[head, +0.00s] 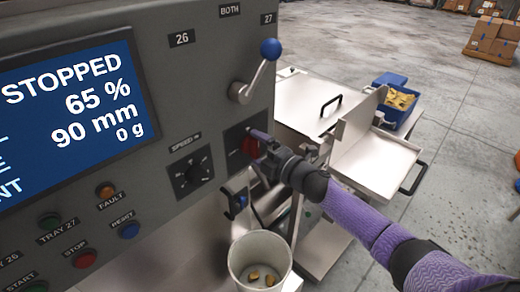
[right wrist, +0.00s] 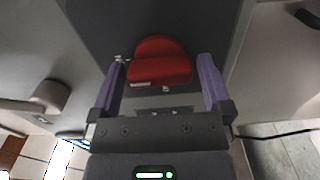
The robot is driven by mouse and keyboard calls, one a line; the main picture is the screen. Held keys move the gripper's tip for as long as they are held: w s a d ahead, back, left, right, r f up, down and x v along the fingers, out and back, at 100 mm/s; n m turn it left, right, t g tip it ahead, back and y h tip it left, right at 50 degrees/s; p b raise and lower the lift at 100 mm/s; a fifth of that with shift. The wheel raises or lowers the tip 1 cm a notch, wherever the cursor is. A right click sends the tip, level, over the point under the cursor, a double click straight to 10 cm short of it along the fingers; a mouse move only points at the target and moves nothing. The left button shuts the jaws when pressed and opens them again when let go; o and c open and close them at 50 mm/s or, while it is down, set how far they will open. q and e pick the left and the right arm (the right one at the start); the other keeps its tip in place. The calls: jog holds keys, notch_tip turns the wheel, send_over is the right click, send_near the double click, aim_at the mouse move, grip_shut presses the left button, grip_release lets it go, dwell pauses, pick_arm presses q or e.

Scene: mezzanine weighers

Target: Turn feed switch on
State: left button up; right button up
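The feed switch appears to be the red knob (head: 250,146) on a dark plate at the right end of the grey control panel (head: 160,160). In the right wrist view the red knob (right wrist: 160,62) stands between my two purple fingers. My right gripper (head: 257,147) is at the panel, its fingers open on either side of the knob, with gaps showing on both sides. The gripper partly hides the knob in the head view, and any label there cannot be read. My left gripper is not in view.
A blue-balled lever (head: 270,50) rises above the switch. A black speed dial (head: 190,175) sits to its left. The screen (head: 75,115) reads STOPPED. A white bucket (head: 259,262) with a few yellowish pieces stands below. Metal trays (head: 375,165) lie to the right.

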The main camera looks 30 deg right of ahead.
jog(key=v, duration=1)
jog(key=shift+b, duration=0.35)
jog(key=shift+d, duration=0.1)
